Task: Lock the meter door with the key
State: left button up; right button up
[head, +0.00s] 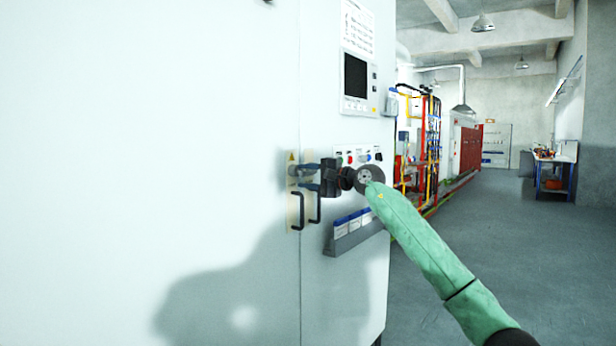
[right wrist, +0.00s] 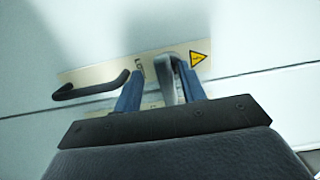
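The white meter door (head: 150,120) fills the left of the head view and looks shut. At its edge is a beige lock plate (head: 292,215) with a yellow warning triangle (right wrist: 198,59) and a black pull handle (head: 298,211). My right gripper (head: 307,177) is at the plate, its blue fingers pointing at it. In the right wrist view the fingers are apart (right wrist: 160,88), with a grey curved piece (right wrist: 169,72) between them, nearer the right finger. A gap shows beside the left finger. I cannot make out a separate key. My left gripper is not in view.
The neighbouring cabinet face has a second black handle (head: 316,206), a screen (head: 356,77), buttons and a grey document holder (head: 357,238). Open floor (head: 480,240) lies to the right, with coloured pipework (head: 432,150) and a blue workbench (head: 555,170) farther back.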

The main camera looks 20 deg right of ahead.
jog(key=shift+s+d+r, duration=0.15)
jog(key=shift+r, duration=0.1)
jog(key=v, duration=0.7)
jog(key=shift+s+d+b, duration=0.2)
jog(key=shift+d+b, duration=0.05)
jog(key=shift+b, duration=0.05)
